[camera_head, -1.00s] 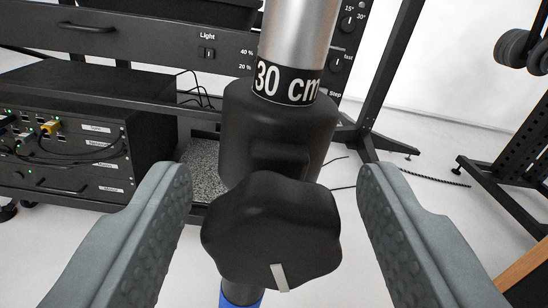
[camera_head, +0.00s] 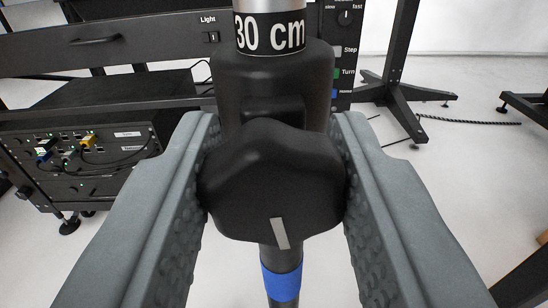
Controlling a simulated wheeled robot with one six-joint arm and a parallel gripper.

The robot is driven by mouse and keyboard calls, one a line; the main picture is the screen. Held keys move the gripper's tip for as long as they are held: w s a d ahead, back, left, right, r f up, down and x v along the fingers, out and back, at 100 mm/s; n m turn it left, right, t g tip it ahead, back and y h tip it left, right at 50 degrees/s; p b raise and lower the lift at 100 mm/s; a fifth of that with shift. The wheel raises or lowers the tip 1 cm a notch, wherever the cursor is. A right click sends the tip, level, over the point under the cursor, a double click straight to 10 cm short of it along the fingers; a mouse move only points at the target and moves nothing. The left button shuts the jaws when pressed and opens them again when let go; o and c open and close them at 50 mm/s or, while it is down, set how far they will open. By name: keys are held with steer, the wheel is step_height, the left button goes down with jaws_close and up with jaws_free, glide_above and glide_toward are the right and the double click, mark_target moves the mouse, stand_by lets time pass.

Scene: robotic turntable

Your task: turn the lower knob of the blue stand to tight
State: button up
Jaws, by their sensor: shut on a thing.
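The black lobed knob (camera_head: 272,185) sits on the front of the stand's black collar (camera_head: 272,85), in the middle of the view. A pale line mark on the knob points down, leaning slightly to the right. The stand's pole carries a blue band (camera_head: 281,282) below the knob and a "30 cm" label (camera_head: 270,33) above the collar. My gripper (camera_head: 272,180) has one grey finger on each side of the knob and is shut on it. The inner finger pads touch the knob's left and right edges.
A black rack with cabled equipment (camera_head: 80,160) stands behind at the left. A control panel (camera_head: 344,50) with a dial and buttons is behind the pole. A black stand foot (camera_head: 405,100) is at the right, and a cable lies on the pale floor.

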steer(key=shift+m, duration=1)
steer(key=o, duration=1)
steer(key=s, duration=1.7)
steer(key=shift+s+d, duration=0.15)
steer(key=shift+s, duration=0.1)
